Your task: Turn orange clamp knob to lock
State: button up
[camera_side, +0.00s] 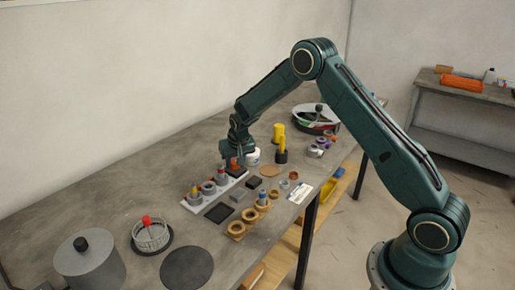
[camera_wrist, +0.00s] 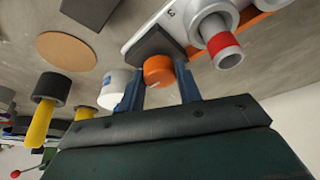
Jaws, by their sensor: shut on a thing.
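The orange clamp knob (camera_wrist: 158,71) sits at the end of the white jig plate (camera_wrist: 150,22), in front of a dark block (camera_wrist: 160,42). In the wrist view my gripper (camera_wrist: 160,80) has its two blue fingers on either side of the knob, shut on it. In the side view my gripper (camera_side: 236,160) is low over the far end of the jig plate (camera_side: 195,207), and a bit of the orange knob (camera_side: 235,163) shows beneath it. The knob's lock mark and exact turn angle cannot be made out.
A grey post with a red band (camera_wrist: 222,43) stands close right of the knob. A white cup (camera_wrist: 114,88) is close on the left. Yellow-handled tools (camera_side: 280,145) stand behind. A wire basket (camera_side: 151,236) and grey canister (camera_side: 88,264) are at the front left.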

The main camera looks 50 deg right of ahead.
jog(key=o, duration=1)
jog(key=shift+r, duration=0.15)
jog(key=v, duration=1.3)
jog(key=shift+r, duration=0.2)
jog(key=shift+s+a, duration=0.15)
